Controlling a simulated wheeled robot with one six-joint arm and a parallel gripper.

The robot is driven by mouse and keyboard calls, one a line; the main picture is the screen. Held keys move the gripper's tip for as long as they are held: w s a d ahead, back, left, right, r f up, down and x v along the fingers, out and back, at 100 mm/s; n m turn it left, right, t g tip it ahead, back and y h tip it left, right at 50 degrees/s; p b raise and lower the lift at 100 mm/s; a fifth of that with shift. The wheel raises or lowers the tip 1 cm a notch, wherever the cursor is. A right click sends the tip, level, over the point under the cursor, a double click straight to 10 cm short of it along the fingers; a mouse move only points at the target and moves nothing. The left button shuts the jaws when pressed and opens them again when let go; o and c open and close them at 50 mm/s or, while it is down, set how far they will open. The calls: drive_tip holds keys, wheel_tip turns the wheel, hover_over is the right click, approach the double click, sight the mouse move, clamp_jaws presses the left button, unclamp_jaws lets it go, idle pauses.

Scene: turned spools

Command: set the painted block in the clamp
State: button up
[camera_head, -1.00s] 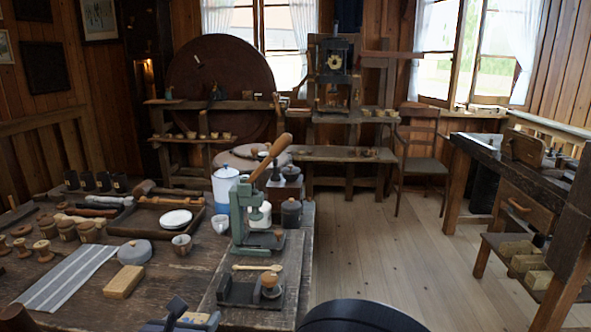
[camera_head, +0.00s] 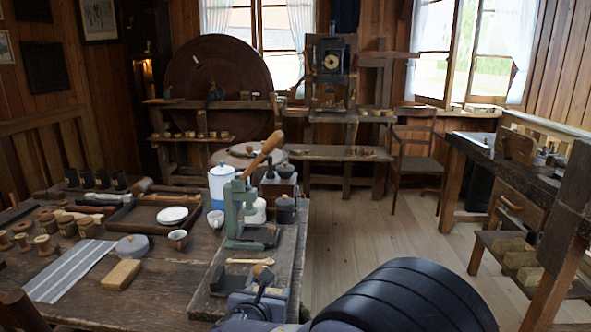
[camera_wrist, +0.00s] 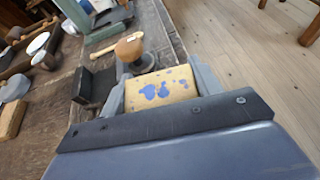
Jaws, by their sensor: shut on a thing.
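The painted block (camera_wrist: 165,92), yellow with blue patches, is between the two grey fingers of my gripper (camera_wrist: 157,80), which is shut on it. The clamp has a dark upright jaw (camera_wrist: 88,86) and a round wooden knob (camera_wrist: 130,47), both just beyond the block in the wrist view. In the head view the clamp (camera_head: 218,280) is at the bench's near right part, with my gripper (camera_head: 262,292) close in front of its knob and partly hiding it. The block cannot be made out there. Whether the block touches the clamp cannot be told.
A green lever press (camera_head: 238,215) stands just behind the clamp, with a wooden spoon (camera_head: 250,261) between. A tan brick (camera_head: 122,274) and a striped cloth (camera_head: 68,270) lie to the left. Open floor (camera_head: 370,235) is right of the bench.

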drive_tip(key=w+d+f+m+h, duration=0.1)
drive_tip(key=d+f, duration=0.3)
drive_tip(key=d, duration=0.7)
drive_tip(key=d+f, duration=0.3)
drive_tip(key=d, duration=0.8)
wheel_tip(320, 180, up, 15)
drive_tip(key=p, duration=1.5)
drive_tip(key=shift+w+a+p, duration=0.2)
drive_tip(key=shift+a+p, duration=0.1)
drive_tip(key=shift+a, duration=0.05)
